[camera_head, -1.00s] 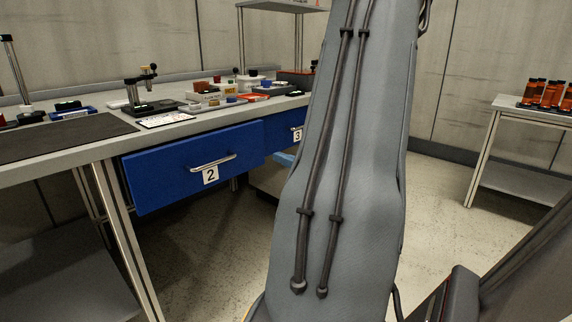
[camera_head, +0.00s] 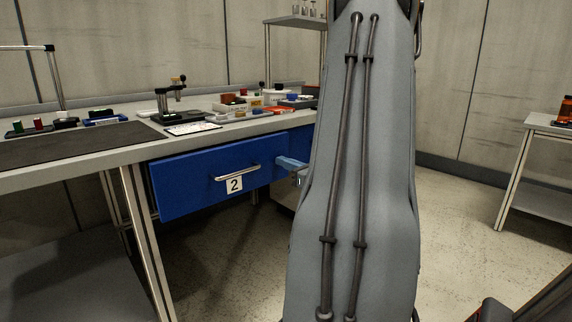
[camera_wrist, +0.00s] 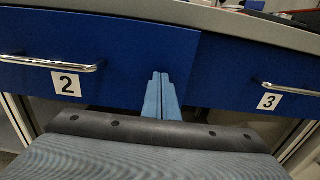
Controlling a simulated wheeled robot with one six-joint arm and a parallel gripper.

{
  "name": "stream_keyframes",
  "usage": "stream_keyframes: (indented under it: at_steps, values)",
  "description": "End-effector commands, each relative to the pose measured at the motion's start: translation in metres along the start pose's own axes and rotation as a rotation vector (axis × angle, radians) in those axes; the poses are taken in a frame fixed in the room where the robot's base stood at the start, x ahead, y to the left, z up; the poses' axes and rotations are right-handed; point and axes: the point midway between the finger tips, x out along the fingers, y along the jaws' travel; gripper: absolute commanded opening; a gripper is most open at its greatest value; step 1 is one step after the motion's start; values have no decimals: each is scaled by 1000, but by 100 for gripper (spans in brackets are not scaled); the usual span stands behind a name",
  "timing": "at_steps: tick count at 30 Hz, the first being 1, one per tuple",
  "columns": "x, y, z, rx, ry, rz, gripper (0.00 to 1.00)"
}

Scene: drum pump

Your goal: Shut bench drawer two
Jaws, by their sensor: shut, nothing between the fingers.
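Bench drawer two (camera_head: 200,182) is blue, with a silver bar handle (camera_head: 236,172) and a white label "2". Its front stands out ahead of the neighbouring drawer three, so it looks partly open. In the wrist view drawer two (camera_wrist: 120,45) fills the upper left, its right edge overlapping drawer three (camera_wrist: 235,75). My gripper (camera_wrist: 161,76) has its light blue fingers together and empty, in front of the lower right part of drawer two's face. It also shows in the head view (camera_head: 280,161), by the drawer's right end. I cannot tell whether the tips touch the front.
The bench top (camera_head: 60,174) carries a dark mat (camera_head: 70,143), a small stand (camera_head: 172,100) and several boxes and small parts. A bench leg (camera_head: 147,240) stands left below drawer two. A side table (camera_head: 545,124) is at the right. Floor between is clear.

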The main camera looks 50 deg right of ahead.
Motion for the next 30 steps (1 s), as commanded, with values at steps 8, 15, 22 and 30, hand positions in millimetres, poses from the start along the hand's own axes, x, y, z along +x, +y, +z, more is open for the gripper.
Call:
stream_keyframes:
  at_steps: [8,15,22,30]
  values:
    - [31,1,-1,-2,0,4,0]
    - [50,1,0,-1,-1,1,0]
    - [52,2,2,-2,-3,4,0]
    - [30,4,2,1,0,3,0]
